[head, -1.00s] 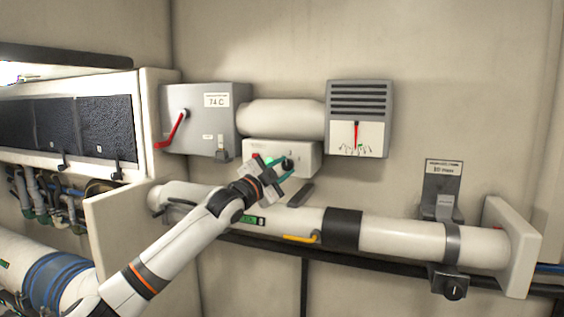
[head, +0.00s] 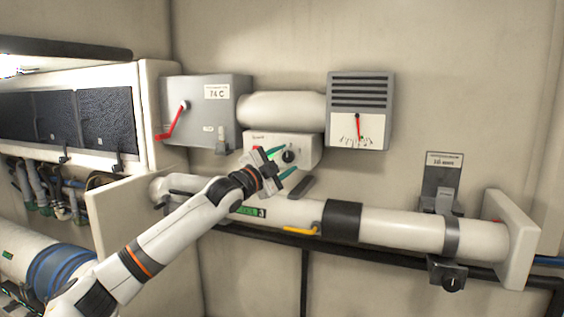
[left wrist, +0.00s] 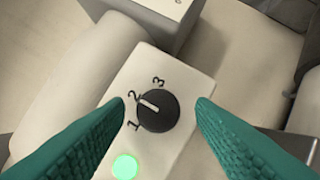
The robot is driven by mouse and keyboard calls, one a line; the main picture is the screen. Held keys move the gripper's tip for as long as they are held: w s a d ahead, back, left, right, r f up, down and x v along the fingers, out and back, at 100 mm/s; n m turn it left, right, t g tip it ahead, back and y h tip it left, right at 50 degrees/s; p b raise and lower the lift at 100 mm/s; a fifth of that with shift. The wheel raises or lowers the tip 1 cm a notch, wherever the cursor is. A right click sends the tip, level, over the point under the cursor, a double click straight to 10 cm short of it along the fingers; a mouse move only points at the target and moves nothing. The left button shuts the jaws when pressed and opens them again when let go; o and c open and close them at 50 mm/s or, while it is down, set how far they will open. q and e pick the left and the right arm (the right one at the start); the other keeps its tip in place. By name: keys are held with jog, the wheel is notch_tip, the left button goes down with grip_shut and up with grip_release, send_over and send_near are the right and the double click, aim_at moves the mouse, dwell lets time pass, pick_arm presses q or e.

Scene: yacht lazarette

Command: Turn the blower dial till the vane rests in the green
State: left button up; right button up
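The blower dial (head: 289,156) is a black knob on a white box (head: 307,147) on the wall. In the left wrist view the dial (left wrist: 158,111) has its white mark at the 2, on a scale of 1 to 3. My left gripper (head: 284,164) has teal fingers and is open. In the wrist view its fingertips stand on either side of the dial, with gaps between them and it. The vane (head: 358,127) is a red needle hanging nearly straight down in the grey vented gauge (head: 361,85). The green is too small to make out now.
A grey box (head: 218,92) with a red lever (head: 172,121) is left of the dial. A white pipe (head: 390,230) with a yellow handle (head: 300,230) runs below. A green lamp (left wrist: 125,167) glows beside the dial. The wall at right is mostly bare.

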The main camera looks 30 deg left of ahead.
pick_arm(q)
jog(key=b+v, duration=0.8)
jog(key=v, duration=0.4)
dwell(0.5)
